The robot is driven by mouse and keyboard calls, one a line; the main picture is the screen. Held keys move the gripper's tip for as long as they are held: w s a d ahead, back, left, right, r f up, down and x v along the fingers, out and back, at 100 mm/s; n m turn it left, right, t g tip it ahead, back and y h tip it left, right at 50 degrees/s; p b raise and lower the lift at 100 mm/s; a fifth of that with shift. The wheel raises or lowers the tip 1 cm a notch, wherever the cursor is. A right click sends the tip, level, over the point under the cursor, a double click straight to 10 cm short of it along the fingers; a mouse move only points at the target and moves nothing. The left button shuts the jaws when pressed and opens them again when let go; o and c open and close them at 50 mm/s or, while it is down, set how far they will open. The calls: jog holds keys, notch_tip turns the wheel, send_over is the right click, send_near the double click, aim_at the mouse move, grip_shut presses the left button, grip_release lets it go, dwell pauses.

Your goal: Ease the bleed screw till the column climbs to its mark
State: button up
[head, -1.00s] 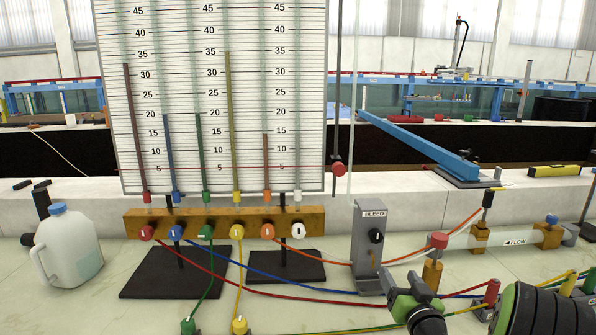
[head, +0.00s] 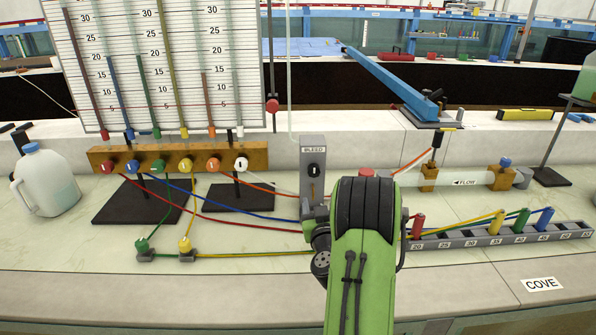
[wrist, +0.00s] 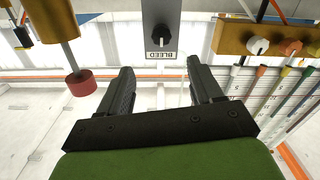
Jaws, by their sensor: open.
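The grey BLEED block (head: 313,188) stands upright on the bench, with a black bleed screw knob (head: 314,170) on its face. My gripper (wrist: 160,85) is open and empty; its two dark fingers point towards the block, with the knob (wrist: 162,35) beyond their tips and apart from them. In the head view my green arm hides the gripper. The white scale board (head: 235,105) carries several coloured columns, including a red column (head: 91,75), blue column (head: 120,90) and orange column (head: 207,100). A red line crosses the board near 5, with a red slider (head: 272,106) at its right.
A wooden manifold (head: 255,158) with several coloured knobs stands left of the block. Hoses cross the bench. A red-capped brass fitting (wrist: 72,50) is close beside the gripper. A numbered port strip (head: 470,240) lies right of my arm, and a jug (head: 45,185) at far left.

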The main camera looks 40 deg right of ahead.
aim_at(314, 174)
jog(key=p+x, duration=1.4)
jog(key=p, duration=0.2)
jog(key=shift+w+d, duration=0.15)
jog(key=shift+w, duration=0.25)
jog(key=shift+w+d, duration=0.35)
jog(key=shift+w, duration=0.05)
jog(key=shift+c, duration=0.4)
